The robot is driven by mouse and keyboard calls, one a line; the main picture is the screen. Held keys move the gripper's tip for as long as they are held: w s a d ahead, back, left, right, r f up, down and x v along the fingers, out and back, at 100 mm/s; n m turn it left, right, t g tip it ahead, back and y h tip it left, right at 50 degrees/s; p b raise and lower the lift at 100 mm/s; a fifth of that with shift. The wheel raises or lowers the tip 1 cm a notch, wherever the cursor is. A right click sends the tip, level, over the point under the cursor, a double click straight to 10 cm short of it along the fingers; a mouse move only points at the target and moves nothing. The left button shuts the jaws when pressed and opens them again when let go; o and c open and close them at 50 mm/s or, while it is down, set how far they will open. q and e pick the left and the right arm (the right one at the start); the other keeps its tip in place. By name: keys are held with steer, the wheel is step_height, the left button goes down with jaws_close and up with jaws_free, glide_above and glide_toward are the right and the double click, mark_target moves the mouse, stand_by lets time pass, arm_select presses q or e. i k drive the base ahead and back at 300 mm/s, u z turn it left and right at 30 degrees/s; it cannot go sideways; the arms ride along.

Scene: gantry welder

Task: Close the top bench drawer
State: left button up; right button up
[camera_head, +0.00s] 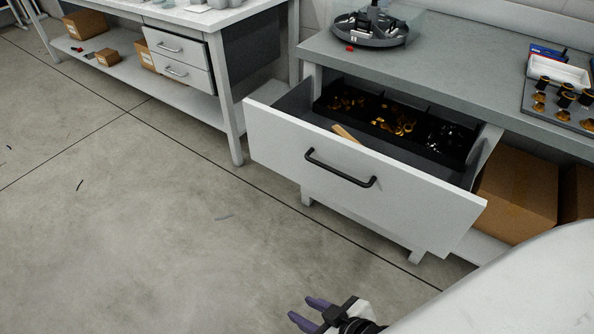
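The top bench drawer (285,138) stands pulled out from under the grey workbench top (453,75). It has a white front panel with a black bar handle (340,168). Inside it are a black divided tray with brass-coloured and dark small parts, and a light wooden piece (345,133). My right gripper (304,310) is at the bottom of the view, below and in front of the drawer, apart from it. Its two purple fingers are spread with nothing visible between them. My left gripper is not in view.
A cardboard box (518,193) sits on the shelf right of the drawer. A round grey tray (369,31) and a board of brass-and-black parts (560,108) are on the bench top. Another bench with small drawers (180,60) stands at the back left.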

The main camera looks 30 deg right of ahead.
mark_target(407, 179)
steer(key=u, duration=2.1)
steer(key=i, duration=1.45)
steer(key=z, duration=3.15)
